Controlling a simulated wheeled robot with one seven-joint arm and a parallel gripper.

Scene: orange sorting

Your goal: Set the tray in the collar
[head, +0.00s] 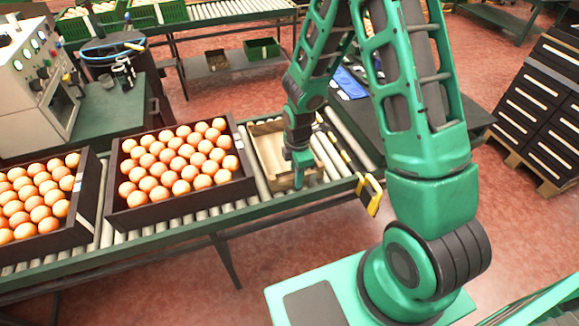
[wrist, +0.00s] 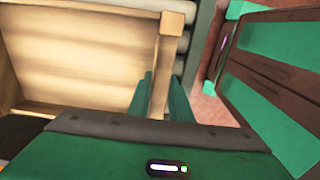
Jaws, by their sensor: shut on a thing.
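The light wooden tray (head: 271,154) is on the roller conveyor, right of the crates of oranges. It also fills the left of the wrist view (wrist: 75,50), with a square corner post at its upper right. My gripper (head: 300,168) reaches down over the tray's right side. In the wrist view its fingers (wrist: 160,100) are shut on the tray's side wall, one on each side. The inside I can see looks empty. I cannot pick out a collar separate from the tray. I cannot tell whether the tray's underside touches the rollers.
A dark crate of oranges (head: 112,197) stands close left of the tray, another at the far left (head: 88,205). Bare rollers (head: 338,150) lie to the right, then a yellow bracket (head: 371,192) at the conveyor's edge. Dark stacked crates (head: 540,105) stand at far right.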

